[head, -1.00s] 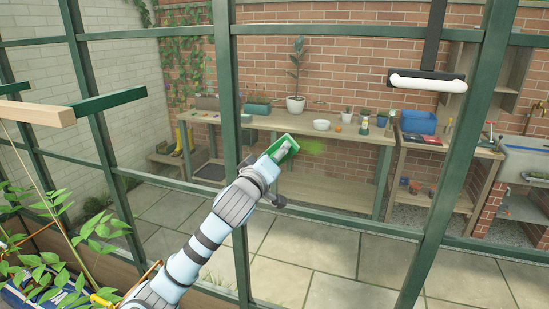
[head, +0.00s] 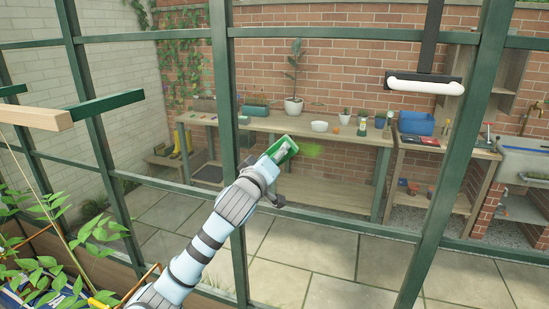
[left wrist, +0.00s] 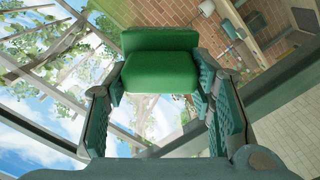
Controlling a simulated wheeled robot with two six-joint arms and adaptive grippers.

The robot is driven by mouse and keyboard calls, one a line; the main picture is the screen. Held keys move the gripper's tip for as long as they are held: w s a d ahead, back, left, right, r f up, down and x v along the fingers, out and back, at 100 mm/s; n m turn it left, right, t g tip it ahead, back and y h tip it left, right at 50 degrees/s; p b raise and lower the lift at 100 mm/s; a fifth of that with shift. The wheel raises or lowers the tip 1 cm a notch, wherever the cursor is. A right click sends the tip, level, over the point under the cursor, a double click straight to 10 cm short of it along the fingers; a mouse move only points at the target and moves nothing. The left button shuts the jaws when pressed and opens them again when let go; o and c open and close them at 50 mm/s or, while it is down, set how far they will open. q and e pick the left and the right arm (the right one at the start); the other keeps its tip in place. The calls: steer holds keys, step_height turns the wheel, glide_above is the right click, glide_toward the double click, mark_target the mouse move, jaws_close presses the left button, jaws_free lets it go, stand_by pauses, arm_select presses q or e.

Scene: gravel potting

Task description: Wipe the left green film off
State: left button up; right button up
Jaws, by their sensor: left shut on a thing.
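My left gripper (head: 272,172) is shut on a green sponge (head: 282,149) and reaches up toward the greenhouse glass. The sponge also shows in the left wrist view (left wrist: 160,62), as a two-tone green block between the fingers (left wrist: 160,115). A faint green film (head: 312,150) is on the glass just right of the sponge. I cannot tell whether the sponge touches the glass. Any film behind the sponge is hidden. My right gripper is not in view.
Dark green frame bars (head: 222,110) divide the glass, one just left of the sponge. A black pole with a white roller-like bar (head: 425,84) hangs at the upper right. Leafy plants (head: 65,265) stand at the lower left. A potting bench (head: 270,124) stands beyond the glass.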

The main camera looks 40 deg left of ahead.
arm_select(q)
steer(key=shift+w, duration=0.25)
